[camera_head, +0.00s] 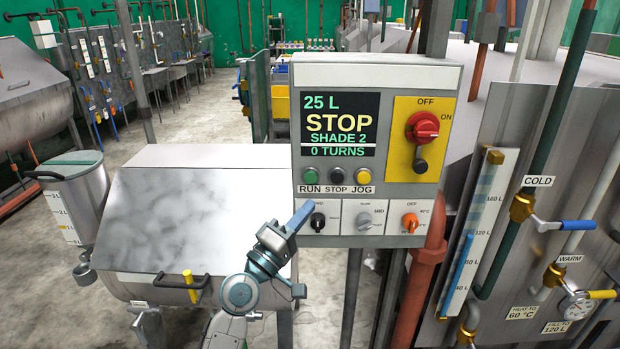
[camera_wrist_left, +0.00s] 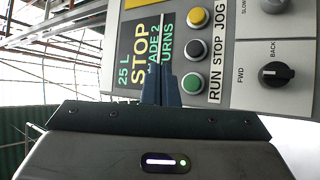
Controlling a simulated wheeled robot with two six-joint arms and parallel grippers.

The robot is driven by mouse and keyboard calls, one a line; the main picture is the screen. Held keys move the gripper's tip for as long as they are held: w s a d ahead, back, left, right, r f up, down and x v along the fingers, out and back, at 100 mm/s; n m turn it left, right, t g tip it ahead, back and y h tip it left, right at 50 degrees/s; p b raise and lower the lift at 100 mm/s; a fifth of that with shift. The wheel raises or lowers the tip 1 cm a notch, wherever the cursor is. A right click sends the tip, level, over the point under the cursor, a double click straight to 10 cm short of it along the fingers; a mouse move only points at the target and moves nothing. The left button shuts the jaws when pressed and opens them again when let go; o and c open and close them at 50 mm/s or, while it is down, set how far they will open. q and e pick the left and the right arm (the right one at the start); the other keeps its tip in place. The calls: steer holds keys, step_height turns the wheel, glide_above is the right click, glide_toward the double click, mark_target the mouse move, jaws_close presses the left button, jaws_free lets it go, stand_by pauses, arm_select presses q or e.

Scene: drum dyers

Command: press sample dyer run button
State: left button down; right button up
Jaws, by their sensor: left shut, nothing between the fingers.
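The control box (camera_head: 376,84) has a screen (camera_head: 340,124) reading 25 L, STOP, SHADE 2, 0 TURNS. Below the screen sit a green RUN button (camera_head: 309,174), a black STOP button (camera_head: 336,175) and a yellow JOG button (camera_head: 363,175). In the left wrist view, the green RUN button (camera_wrist_left: 191,84) is just right of the fingers. My left gripper (camera_head: 307,208) is shut and empty, its blue fingertips below the RUN button in the head view, near the black FWD/BACK knob (camera_head: 318,222). I cannot tell if it touches the box. My right gripper is out of view.
A red switch (camera_head: 422,127) on a yellow plate and an orange knob (camera_head: 410,222) are on the same box. Pipes and valves (camera_head: 545,222) crowd the right side.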

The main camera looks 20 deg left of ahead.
arm_select(q)
steer(key=shift+w, duration=0.1)
steer(key=b, duration=0.3)
glide_toward(310, 177)
steer(key=shift+w+d+r, duration=0.8)
steer(key=shift+w+d, duration=0.2)
steer(key=shift+w+d+r, duration=0.8)
steer(key=shift+w+d, duration=0.15)
steer(key=shift+w, duration=0.05)
steer(key=shift+w+a, duration=0.1)
steer(key=shift+w, duration=0.3)
